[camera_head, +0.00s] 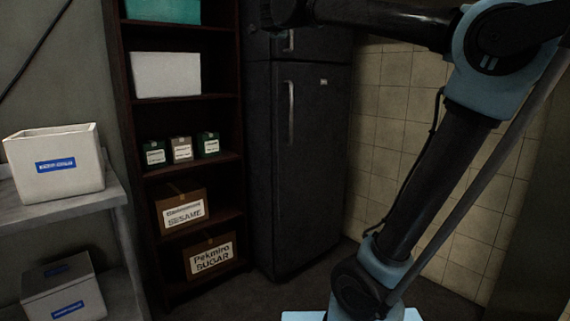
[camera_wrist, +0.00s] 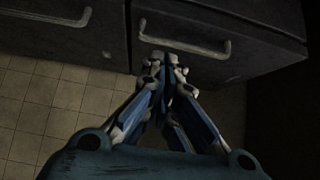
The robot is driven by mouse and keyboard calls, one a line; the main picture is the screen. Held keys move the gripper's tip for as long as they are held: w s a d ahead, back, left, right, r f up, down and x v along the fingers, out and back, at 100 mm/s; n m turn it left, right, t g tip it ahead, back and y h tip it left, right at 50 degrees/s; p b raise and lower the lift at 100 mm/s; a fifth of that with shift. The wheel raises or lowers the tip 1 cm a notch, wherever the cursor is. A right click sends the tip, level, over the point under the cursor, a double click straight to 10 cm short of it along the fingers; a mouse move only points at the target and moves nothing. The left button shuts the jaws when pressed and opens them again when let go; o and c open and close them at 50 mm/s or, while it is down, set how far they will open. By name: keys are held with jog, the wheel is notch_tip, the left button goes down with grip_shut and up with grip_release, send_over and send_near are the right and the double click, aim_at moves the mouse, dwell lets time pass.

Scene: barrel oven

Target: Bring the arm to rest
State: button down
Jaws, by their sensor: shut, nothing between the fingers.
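My gripper (camera_wrist: 168,62) shows in the wrist view with its fingers drawn together and nothing between them. In that view it lies in front of a dark cabinet front with pale bar handles, and I cannot tell how far off that front is. My arm (camera_head: 420,165) rises at the right of the head view, bends at a blue elbow joint near the top and reaches left along the upper edge.
A dark fridge (camera_head: 305,160) stands behind my arm. A brown shelf (camera_head: 190,98) with boxes and small tins is left of it. A white bin (camera_head: 55,165) sits on a grey rack at far left. A tiled wall (camera_head: 390,100) is at right. Some dark floor (camera_head: 250,300) is bare.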

jog(key=s+d+f+n+g+y, duration=0.1)
jog(key=s+f+n+g+y, duration=0.35)
jog(key=f, duration=0.75)
jog(key=s+f+n+g+y, duration=0.1)
jog(key=s+f+n, duration=0.4)
jog(key=f+n, duration=0.45)
jog(key=s+d+f+n+g+y, duration=0.1)
jog(key=s+f+n+g+y, duration=0.25)
jog(key=f, duration=0.95)
jog(key=s+d+f+g+h, duration=0.2)
jog(key=s+d+f, duration=0.4)
jog(key=f, duration=0.4)
jog(key=s+d+f+n+g+h, duration=0.1)
jog(key=s+d+f+g+h, duration=0.1)
jog(key=s+d+f, duration=0.4)
jog(key=s+d+f+g+h, duration=0.2)
jog(key=s+d+f, duration=0.4)
jog(key=s+f, duration=0.5)
notch_tip(320, 180, down, 3)
jog(key=shift+r+n+g+h, duration=0.1)
jog(key=shift+n+g+h, duration=0.3)
jog(key=shift+h, duration=0.5)
jog(key=shift+s+d, duration=0.1)
jog(key=shift+d, duration=0.05)
